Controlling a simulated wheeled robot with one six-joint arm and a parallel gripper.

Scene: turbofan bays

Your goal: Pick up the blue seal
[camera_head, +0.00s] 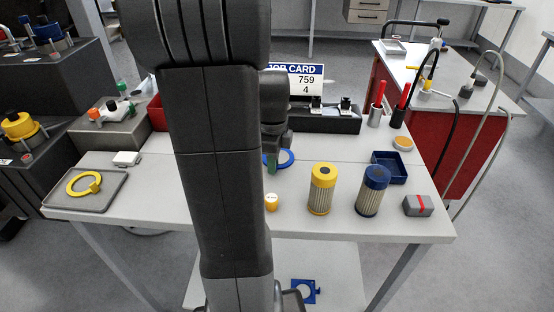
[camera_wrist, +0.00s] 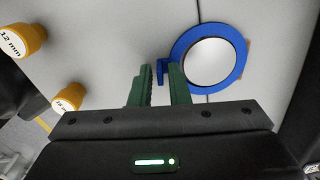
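The blue seal is a flat blue ring with a small tab on one side. In the wrist view, the blue seal (camera_wrist: 238,44) lies flat on the pale tabletop, right of centre. Its tab reaches left, between the tips of my gripper (camera_wrist: 161,78). The green fingers are apart, with a gap showing between the left finger and the tab; whether the right finger touches the tab I cannot tell. In the head view, the blue seal (camera_head: 287,158) is partly hidden behind my arm, and my gripper (camera_head: 271,162) points down at its left side.
A yellow filter (camera_head: 321,190), a blue filter (camera_head: 370,192) and a blue tray (camera_head: 389,167) stand to the right. A small orange cap (camera_head: 271,202) stands in front. A yellow ring (camera_head: 83,184) lies on a grey tray at left. A job card (camera_head: 298,79) stands behind.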

